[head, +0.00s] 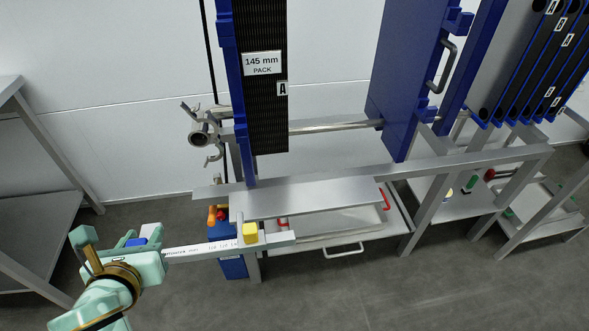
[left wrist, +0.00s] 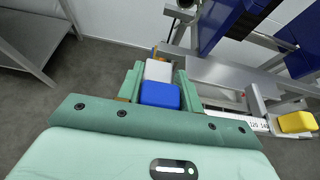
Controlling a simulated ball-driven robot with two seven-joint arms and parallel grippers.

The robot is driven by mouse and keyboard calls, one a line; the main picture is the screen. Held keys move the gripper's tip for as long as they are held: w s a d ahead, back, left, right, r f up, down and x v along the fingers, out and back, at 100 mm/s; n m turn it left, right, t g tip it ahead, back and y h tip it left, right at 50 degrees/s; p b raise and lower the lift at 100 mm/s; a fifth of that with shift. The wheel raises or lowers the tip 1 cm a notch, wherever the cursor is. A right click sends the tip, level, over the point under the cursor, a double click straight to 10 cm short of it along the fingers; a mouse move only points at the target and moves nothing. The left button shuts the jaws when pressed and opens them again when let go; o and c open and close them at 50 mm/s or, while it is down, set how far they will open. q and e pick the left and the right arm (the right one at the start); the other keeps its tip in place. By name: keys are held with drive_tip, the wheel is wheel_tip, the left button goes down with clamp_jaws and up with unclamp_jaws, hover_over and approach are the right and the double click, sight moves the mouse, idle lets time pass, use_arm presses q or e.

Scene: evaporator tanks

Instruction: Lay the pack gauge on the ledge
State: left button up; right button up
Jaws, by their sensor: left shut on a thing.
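The pack gauge (head: 205,249) is a long pale bar with printed marks, a yellow slider (head: 250,233) and a grey block at its right end. My left gripper (head: 146,248) is shut on its left end, where a blue and a whitish block show. In the left wrist view the blue block (left wrist: 160,95) sits between the green fingers (left wrist: 158,84), and the yellow slider (left wrist: 297,122) is at the right. The bar is held out to the right, near the front left of the ledge (head: 305,195), a bare flat metal plate. I cannot tell the exact gap between them. My right gripper is out of view.
A dark plate pack (head: 262,110) labelled 145 mm stands behind the ledge, with a blue end plate (head: 400,85) to its right. A tray (head: 335,228) sits below the ledge. A grey metal table (head: 35,230) stands at the left. Open floor lies in front.

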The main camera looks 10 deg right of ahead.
use_arm(q)
wheel_tip(320, 180, down, 25)
drive_tip(key=w+g+b, duration=0.2)
drive_tip(key=b, duration=1.4)
drive_tip(key=shift+w+r+g+b, duration=0.2)
drive_tip(key=shift+w+g+b, duration=0.1)
drive_tip(key=shift+w+b, duration=0.05)
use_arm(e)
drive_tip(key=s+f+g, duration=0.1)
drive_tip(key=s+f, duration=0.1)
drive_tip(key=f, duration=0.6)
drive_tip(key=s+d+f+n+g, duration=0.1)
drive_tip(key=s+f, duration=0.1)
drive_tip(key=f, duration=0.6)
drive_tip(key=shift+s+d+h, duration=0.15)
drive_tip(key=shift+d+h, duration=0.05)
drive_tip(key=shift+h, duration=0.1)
use_arm(q)
clamp_jaws()
